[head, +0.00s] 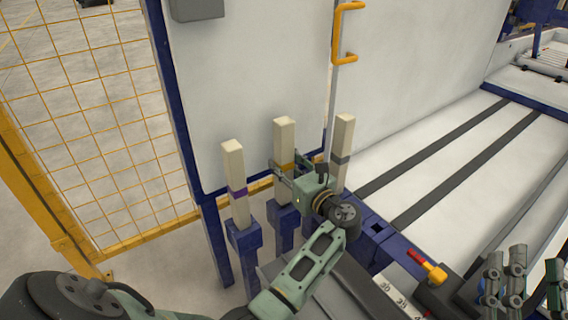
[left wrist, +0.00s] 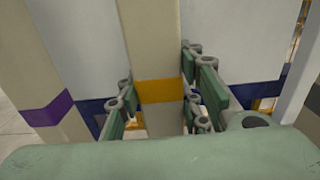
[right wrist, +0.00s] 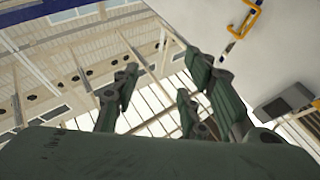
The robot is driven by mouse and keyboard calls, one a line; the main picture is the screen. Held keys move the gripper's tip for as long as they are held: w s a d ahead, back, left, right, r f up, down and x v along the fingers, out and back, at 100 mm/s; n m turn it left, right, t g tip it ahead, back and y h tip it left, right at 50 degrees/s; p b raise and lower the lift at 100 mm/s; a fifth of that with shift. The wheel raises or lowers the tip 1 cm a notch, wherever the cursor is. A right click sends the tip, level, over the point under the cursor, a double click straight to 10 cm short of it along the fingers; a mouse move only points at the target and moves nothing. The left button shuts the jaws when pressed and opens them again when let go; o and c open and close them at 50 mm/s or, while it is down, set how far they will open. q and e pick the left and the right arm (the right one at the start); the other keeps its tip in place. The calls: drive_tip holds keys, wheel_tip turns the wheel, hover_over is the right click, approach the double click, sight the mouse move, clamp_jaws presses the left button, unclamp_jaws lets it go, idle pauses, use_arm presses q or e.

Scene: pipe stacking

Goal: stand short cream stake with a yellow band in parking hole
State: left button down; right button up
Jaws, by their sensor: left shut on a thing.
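The cream stake with a yellow band (head: 284,135) stands upright, the middle one of three stakes, above a blue socket post (head: 283,216). My left gripper (head: 287,172) is shut around it at about band height. In the left wrist view the stake (left wrist: 155,40) and its yellow band (left wrist: 160,91) show between the fingers (left wrist: 162,105). An empty square hole (head: 377,228) shows in the blue rail to the right. My right gripper (head: 518,278) is at the lower right; the right wrist view shows its fingers (right wrist: 165,90) apart and empty.
A purple-banded stake (head: 234,165) stands close on the left, and a grey-banded stake (head: 344,140) close on the right. A white panel (head: 250,80) rises behind. A yellow mesh fence (head: 90,110) stands at left. A red-and-yellow handle (head: 430,268) lies near the right gripper.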

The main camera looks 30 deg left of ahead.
sight(288, 172)
use_arm(q)
drive_tip(key=shift+f, duration=0.55)
use_arm(e)
drive_tip(key=shift+s+r+t, duration=0.25)
drive_tip(key=shift+r+t, duration=0.05)
drive_tip(key=shift+r, duration=0.2)
drive_tip(key=shift+s+r+t, duration=0.25)
drive_tip(key=shift+r+t, duration=0.05)
drive_tip(key=shift+r, duration=0.15)
use_arm(q)
drive_tip(key=c, duration=1.3)
unclamp_jaws()
drive_tip(key=shift+o, duration=0.7)
drive_tip(key=shift+f, duration=0.1)
drive_tip(key=v, duration=0.7)
drive_tip(key=shift+s+d, duration=0.1)
drive_tip(key=shift+d, duration=0.15)
